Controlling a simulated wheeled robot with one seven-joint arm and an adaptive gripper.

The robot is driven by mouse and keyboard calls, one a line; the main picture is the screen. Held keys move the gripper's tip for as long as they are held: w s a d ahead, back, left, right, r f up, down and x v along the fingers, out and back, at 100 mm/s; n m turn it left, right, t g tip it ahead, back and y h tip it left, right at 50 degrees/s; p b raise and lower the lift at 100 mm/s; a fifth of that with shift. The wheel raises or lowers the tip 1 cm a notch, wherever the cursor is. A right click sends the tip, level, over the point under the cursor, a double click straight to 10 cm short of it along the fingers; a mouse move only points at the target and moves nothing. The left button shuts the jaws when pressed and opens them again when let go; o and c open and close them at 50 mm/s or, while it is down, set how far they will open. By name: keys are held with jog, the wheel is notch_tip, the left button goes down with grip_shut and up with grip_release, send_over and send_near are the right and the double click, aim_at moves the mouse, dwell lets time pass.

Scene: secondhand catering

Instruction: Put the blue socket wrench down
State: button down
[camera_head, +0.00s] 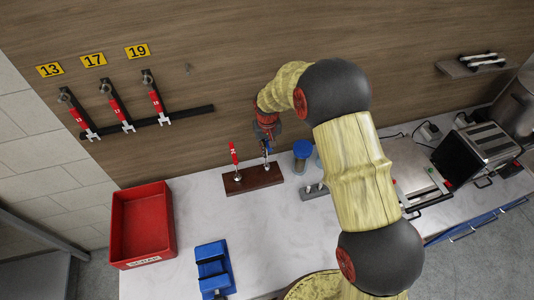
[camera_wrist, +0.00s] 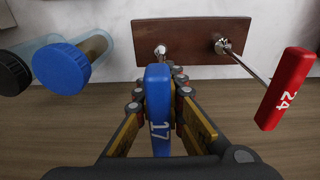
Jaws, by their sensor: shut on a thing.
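The blue socket wrench (camera_wrist: 158,112), marked 17, is held in my gripper (camera_wrist: 159,88), which is shut on its handle. In the head view the blue wrench (camera_head: 266,149) hangs roughly upright, its lower end over the right part of a dark red-brown block (camera_head: 250,184). The wrist view shows the block (camera_wrist: 188,26) with metal at its left spot (camera_wrist: 160,50); I cannot tell whether the wrench is seated there. A red wrench (camera_wrist: 286,90), marked 24, stands at the block's other spot; it also shows in the head view (camera_head: 233,154). My gripper (camera_head: 267,133) is partly hidden.
A blue-lidded jar (camera_head: 302,149) and a dark-lidded jar (camera_wrist: 12,72) stand beside the block. A red scrap bin (camera_head: 142,222) and a blue vise-like device (camera_head: 213,267) are on the counter. Several red-handled wrenches hang on a wall rack (camera_head: 185,116). The counter's middle is clear.

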aim_at(267, 165)
jog(key=shift+f+p, duration=0.3)
jog(key=shift+f, duration=1.05)
jog(key=shift+f, duration=0.1)
jog(key=c, duration=2.3)
grip_release()
jog(key=shift+f, duration=0.15)
jog(key=shift+c, duration=0.2)
jog(key=o, duration=0.5)
jog(key=shift+c, duration=0.2)
